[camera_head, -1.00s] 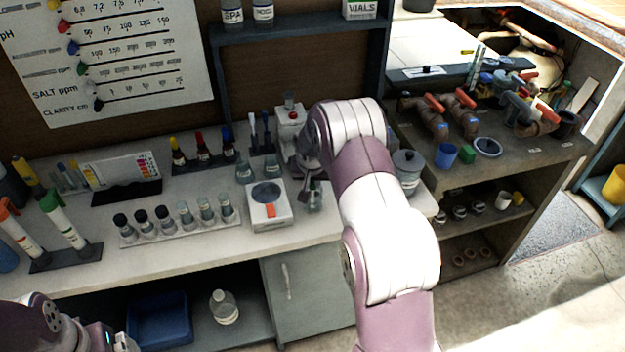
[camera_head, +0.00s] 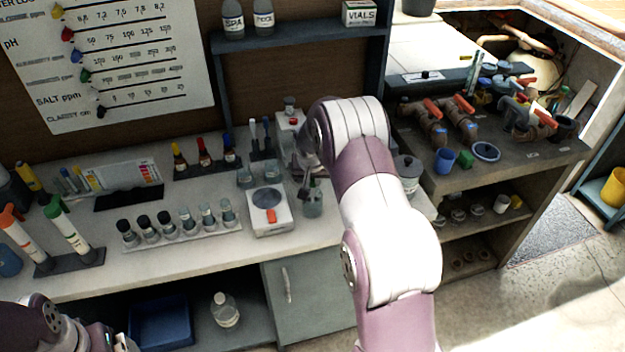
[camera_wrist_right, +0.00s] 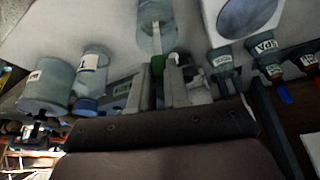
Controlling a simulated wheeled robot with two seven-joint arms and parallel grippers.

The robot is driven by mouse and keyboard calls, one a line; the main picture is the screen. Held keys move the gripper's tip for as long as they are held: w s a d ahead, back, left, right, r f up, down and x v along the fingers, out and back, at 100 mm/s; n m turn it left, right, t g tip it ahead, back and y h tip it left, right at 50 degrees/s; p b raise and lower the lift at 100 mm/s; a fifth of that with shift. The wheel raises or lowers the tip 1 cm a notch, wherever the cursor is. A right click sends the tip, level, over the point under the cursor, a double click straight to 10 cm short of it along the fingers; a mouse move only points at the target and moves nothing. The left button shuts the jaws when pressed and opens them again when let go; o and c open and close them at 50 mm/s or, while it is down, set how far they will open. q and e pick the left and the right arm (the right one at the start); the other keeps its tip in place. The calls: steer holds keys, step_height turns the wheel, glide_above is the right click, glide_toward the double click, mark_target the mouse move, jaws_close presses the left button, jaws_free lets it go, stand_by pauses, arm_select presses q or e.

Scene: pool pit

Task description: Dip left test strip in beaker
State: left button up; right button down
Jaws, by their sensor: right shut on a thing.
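A clear beaker (camera_head: 313,207) stands on the bench just right of the white scale; it also shows at the top of the wrist view (camera_wrist_right: 155,14). My right gripper (camera_head: 309,187) is over the beaker, partly hidden by my own arm. In the wrist view the right gripper (camera_wrist_right: 170,78) is shut on a thin strip with a green end (camera_wrist_right: 157,66). The strip's pale length (camera_wrist_right: 156,38) overlaps the beaker; I cannot tell how deep its tip is. Other test strips (camera_head: 75,181) stand at the left by the colour chart. Only part of my left arm shows, bottom left.
Dropper bottles (camera_head: 204,155) stand behind. A grey lidded pot (camera_head: 408,172) is to the right. The bench front is clear.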

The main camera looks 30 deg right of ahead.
step_height(320, 180, up, 7)
steer(key=p, duration=0.4)
steer(key=shift+r, duration=0.15)
stand_by(0.5)
